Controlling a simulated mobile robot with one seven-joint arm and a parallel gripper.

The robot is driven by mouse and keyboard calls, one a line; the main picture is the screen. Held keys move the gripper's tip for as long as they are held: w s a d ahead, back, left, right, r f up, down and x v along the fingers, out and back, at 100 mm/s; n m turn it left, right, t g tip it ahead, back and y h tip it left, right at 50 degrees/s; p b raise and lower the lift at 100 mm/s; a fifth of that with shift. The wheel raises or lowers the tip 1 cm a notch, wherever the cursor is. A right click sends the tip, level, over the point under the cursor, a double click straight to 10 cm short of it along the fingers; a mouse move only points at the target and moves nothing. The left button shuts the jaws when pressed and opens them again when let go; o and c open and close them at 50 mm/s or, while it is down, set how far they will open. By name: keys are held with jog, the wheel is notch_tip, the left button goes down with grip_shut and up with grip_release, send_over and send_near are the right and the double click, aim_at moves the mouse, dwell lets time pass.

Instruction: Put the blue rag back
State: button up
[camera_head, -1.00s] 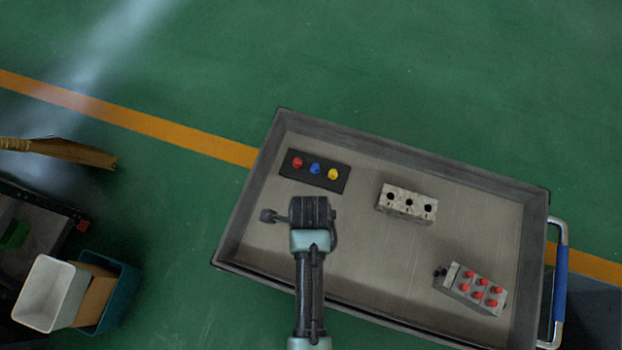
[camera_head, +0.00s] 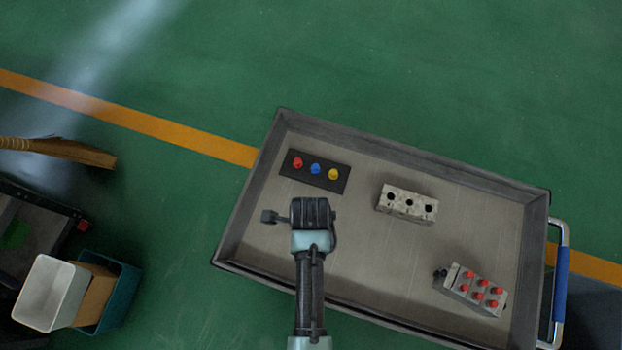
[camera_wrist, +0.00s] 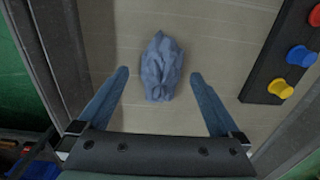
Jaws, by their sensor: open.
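The blue rag (camera_wrist: 161,68) lies crumpled on the tray floor in the wrist view, ahead of my gripper and roughly centred between its fingers. My gripper (camera_wrist: 160,80) is open and empty, with one finger to each side of the rag's near end and a gap on both sides. In the head view my arm's end hangs over the left part of the grey tray (camera_head: 380,265). The rag does not show in the head view; my arm seems to hide it.
A black strip with red, blue and yellow knobs (camera_head: 315,170) lies near the rag. A block with three holes (camera_head: 407,203) and a block with several red caps (camera_head: 473,290) sit farther right. Raised tray walls surround them. Bins (camera_head: 75,292) stand on the floor at left.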

notch_tip(320, 180, up, 11)
jog(key=p, duration=0.1)
jog(key=w+r+n+t, duration=0.5)
jog(key=w+r+t, duration=0.2)
jog(key=w+r, duration=0.6)
jog(key=w+r+n+t, duration=0.55)
jog(key=w+r, duration=0.35)
jog(key=r, duration=0.9)
notch_tip(320, 180, up, 24)
jog(key=s+n+t, duration=0.3)
jog(key=n+t, duration=0.3)
jog(key=t, duration=0.3)
jog(key=s+r+n+t, duration=0.5)
jog(key=s+r, duration=0.4)
jog(key=r, duration=0.5)
jog(key=shift+s+r+t, duration=0.15)
jog(key=shift+s+t, duration=0.05)
jog(key=shift+t, duration=0.15)
jog(key=shift+d, duration=0.1)
